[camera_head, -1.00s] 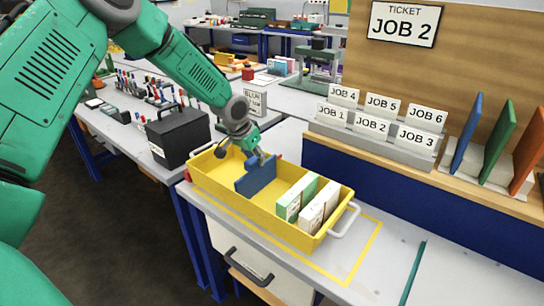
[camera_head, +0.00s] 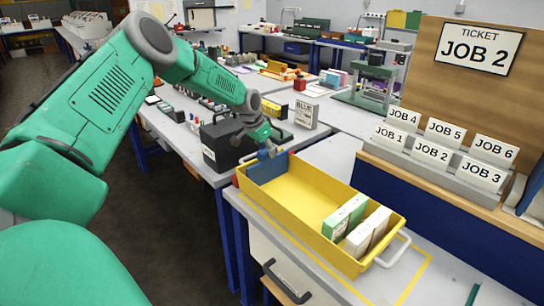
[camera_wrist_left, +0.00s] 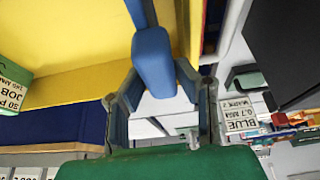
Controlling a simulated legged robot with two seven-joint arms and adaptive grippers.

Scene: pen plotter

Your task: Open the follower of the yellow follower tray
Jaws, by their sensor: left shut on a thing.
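The yellow follower tray (camera_head: 290,222) lies on the bench. Its blue follower (camera_head: 266,169) stands at the tray's far left end, with a long empty yellow floor between it and the packs. My left gripper (camera_head: 266,152) is at the top of the follower. In the left wrist view the gripper's fingers (camera_wrist_left: 160,78) are shut on the follower's rounded blue handle (camera_wrist_left: 153,60). A green and white pack (camera_head: 344,217) and a white pack (camera_head: 368,232) lean at the tray's right end. My right gripper is out of view.
A black box (camera_head: 222,144) stands just left of the tray's far end. A white "BLUE" carton (camera_head: 306,112) is behind it. The job-card rack (camera_head: 440,160) stands to the right.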

